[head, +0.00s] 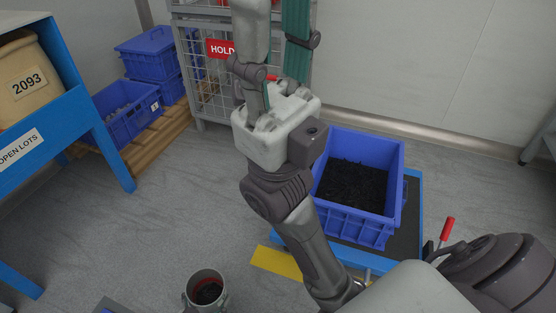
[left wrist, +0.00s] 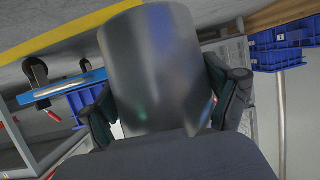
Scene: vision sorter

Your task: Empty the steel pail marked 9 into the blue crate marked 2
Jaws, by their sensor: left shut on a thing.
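A steel pail (head: 206,276) is at the bottom of the head view, open end up, with dark loose bits inside. My left gripper (head: 206,298) is shut around its sides; only its finger ends show there. In the left wrist view the pail's smooth grey wall (left wrist: 158,62) fills the middle, between both fingers (left wrist: 166,106). No number shows on the pail. A blue crate (head: 366,232) sits to the right, upright, with black loose bits spread over its floor; no number is readable. The pail is apart from it, lower left.
The crate stands on a blue trolley (head: 413,215) with a red-tipped lever (head: 447,229). My arm rises between pail and crate. A wire cage (head: 196,62) with a HOLD sign stands behind. A blue shelf (head: 98,125) and other blue crates (head: 130,121) are left. Floor between is clear.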

